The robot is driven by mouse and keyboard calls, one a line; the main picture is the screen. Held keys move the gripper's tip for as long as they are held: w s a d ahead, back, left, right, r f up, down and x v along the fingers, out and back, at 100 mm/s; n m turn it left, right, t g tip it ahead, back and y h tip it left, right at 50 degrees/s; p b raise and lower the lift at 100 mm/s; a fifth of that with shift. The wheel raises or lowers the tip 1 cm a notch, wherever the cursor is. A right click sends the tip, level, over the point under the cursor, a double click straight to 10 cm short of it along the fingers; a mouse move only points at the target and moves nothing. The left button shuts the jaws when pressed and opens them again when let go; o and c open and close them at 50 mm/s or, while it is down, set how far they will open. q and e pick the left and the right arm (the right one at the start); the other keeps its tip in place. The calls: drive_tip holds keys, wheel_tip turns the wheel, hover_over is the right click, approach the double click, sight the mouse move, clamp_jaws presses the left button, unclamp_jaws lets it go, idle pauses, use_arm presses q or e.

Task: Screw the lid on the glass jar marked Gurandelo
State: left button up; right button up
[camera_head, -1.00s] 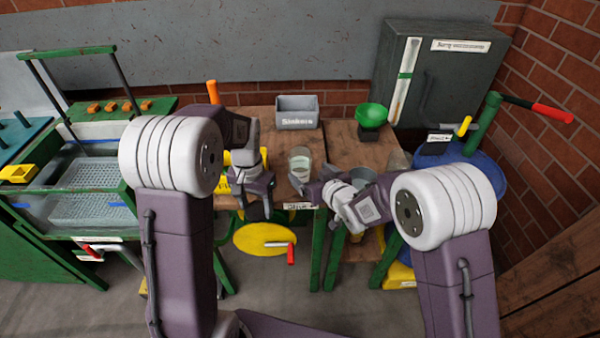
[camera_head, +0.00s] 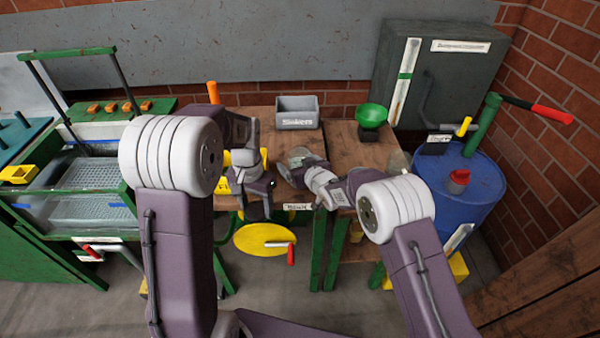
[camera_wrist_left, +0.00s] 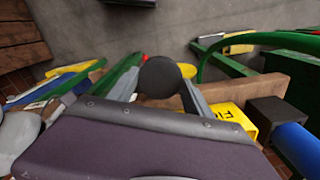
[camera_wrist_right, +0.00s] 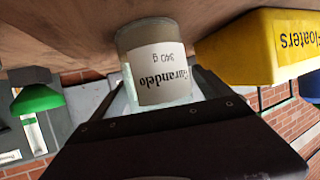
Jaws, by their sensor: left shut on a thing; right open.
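The glass jar marked Gurandelo (camera_wrist_right: 158,75) stands on the wooden table, shown upside down in the right wrist view. Its label faces my right gripper. In the head view the jar (camera_head: 297,154) is partly hidden by my right gripper (camera_head: 290,165). That gripper is open, with one finger on each side of the jar. My left gripper (camera_head: 257,206) is shut on a dark round lid (camera_wrist_left: 160,77), seen between its fingers in the left wrist view. It is at the table's front edge, left of the jar and apart from it.
A yellow Floaters bin (camera_wrist_right: 272,45) stands close beside the jar. A grey Sinkers bin (camera_head: 297,121) is behind it. A green funnel (camera_head: 371,115) and a clear glass vessel (camera_head: 398,161) are to the right. A blue barrel (camera_head: 480,190) stands further right.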

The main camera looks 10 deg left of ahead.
sight(297, 152)
drive_tip(key=shift+w+a+f, duration=0.15)
drive_tip(key=shift+w+a, duration=0.1)
drive_tip(key=shift+w, duration=0.05)
